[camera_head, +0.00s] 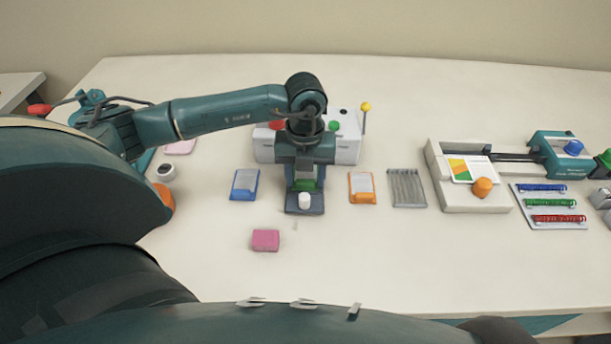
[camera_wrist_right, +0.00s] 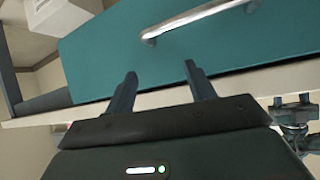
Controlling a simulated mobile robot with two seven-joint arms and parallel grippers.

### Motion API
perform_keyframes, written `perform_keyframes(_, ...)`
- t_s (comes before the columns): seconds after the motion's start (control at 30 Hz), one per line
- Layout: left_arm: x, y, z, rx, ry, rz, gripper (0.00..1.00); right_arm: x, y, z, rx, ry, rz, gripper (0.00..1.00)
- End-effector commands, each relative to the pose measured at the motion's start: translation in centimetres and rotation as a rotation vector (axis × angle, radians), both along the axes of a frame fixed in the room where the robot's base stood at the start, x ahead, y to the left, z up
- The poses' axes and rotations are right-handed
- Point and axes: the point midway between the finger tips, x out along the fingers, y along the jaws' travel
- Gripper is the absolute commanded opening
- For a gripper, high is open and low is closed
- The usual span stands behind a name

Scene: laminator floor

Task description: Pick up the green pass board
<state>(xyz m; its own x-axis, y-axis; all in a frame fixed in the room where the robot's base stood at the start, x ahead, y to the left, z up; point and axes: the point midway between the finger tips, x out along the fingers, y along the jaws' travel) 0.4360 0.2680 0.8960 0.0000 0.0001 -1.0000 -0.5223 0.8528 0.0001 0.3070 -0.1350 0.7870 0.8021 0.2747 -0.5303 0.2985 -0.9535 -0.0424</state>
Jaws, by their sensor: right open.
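A green piece (camera_head: 305,185), which looks like part of the green pass board, shows in the head view between a blue-edged board and an orange-edged board. It is mostly hidden under my left gripper (camera_head: 304,192), which points down over it. A white knob-like piece (camera_head: 305,201) shows just in front of the green. I cannot tell whether the left fingers touch the board or are closed on it. My right gripper (camera_wrist_right: 162,88) is open and empty in the right wrist view, facing a teal panel with a metal handle (camera_wrist_right: 195,20).
The blue board (camera_head: 244,185) lies left and the orange board (camera_head: 362,188) right. A white box (camera_head: 346,145) with colored buttons stands behind. A pink block (camera_head: 265,240) lies in front. A laminator-like machine (camera_head: 470,200) and a rack of colored coils (camera_head: 550,205) are at right.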

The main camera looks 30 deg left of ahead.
Motion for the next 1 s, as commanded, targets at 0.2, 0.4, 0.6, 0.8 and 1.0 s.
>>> perform_keyframes(0.2,0.0,0.0,0.0,0.0,0.0,0.0,0.3,0.0,0.0,0.0,-0.003,0.0,0.003,0.54)
perform_keyframes(0.4,0.0,0.0,0.0,0.0,0.0,0.0,0.14,0.0,0.0,0.1,-0.003,-0.001,0.004,0.54)
perform_keyframes(0.6,0.0,0.0,0.1,0.0,-0.001,0.0,0.14,0.0,0.0,0.2,-0.001,-0.005,0.005,0.54)
perform_keyframes(0.8,0.1,0.0,2.1,-0.001,-0.006,0.002,0.14,0.0,0.0,0.0,-0.001,-0.006,0.005,0.54)
perform_keyframes(1.0,0.1,0.0,6.2,-0.001,-0.006,-0.001,0.14,0.0,0.2,-0.1,0.002,-0.01,0.009,0.54)
